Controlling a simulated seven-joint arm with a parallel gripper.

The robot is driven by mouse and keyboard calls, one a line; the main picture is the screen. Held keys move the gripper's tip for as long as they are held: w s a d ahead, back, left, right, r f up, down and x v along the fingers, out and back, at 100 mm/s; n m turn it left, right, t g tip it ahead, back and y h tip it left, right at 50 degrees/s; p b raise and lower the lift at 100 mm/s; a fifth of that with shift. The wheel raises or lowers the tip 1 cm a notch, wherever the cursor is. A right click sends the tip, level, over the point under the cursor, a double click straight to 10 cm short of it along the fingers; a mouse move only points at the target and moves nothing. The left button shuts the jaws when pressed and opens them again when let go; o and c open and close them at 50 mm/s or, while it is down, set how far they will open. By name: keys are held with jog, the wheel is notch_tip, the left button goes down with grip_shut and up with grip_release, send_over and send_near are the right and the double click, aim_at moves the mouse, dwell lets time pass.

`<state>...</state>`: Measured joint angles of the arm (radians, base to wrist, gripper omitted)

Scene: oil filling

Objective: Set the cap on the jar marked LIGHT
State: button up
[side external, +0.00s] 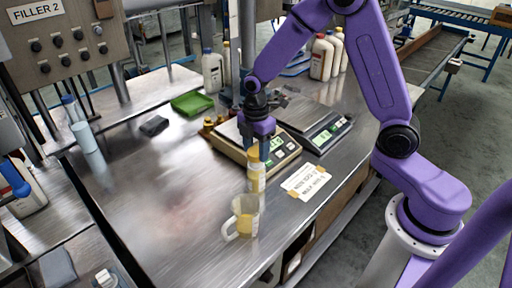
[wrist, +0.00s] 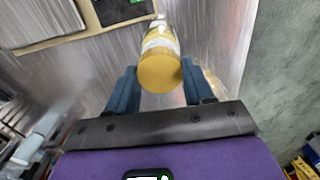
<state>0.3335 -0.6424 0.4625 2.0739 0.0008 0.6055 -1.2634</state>
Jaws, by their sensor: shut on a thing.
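The yellow cap (side external: 253,153) is between the fingers of my gripper (side external: 257,140), which is shut on it. A clear jar (side external: 257,180) with yellowish contents and a pale label stands upright on the steel bench directly below. Its label is too small to read. In the wrist view the round yellow cap (wrist: 160,73) sits between the two blue fingers of my gripper (wrist: 162,82). The jar (wrist: 158,35) shows beyond it with a white label band. The cap is at or just over the jar's mouth; I cannot tell whether they touch.
A clear jug (side external: 243,216) with yellow liquid stands in front of the jar. A paper sign (side external: 306,181) lies to the right. Two scales (side external: 273,147) (side external: 322,131) stand behind. A green tray (side external: 192,103) lies farther back. The bench's left middle is clear.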

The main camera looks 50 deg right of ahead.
jog(key=shift+f, duration=0.55)
dwell(0.9)
jog(key=o, duration=1.4)
jog(key=shift+r, duration=3)
jog(key=s+r+m, duration=0.1)
jog(key=s+r, duration=0.1)
jog(key=s, duration=0.7)
jog(key=s+r+m, duration=0.2)
jog(key=s, duration=0.7)
jog(key=s+r+m, duration=0.1)
jog(key=s+m, duration=0.1)
jog(key=s, duration=0.7)
jog(key=shift+s+d+r, duration=0.15)
jog(key=shift+s+r, duration=0.15)
jog(key=shift+r, duration=0.1)
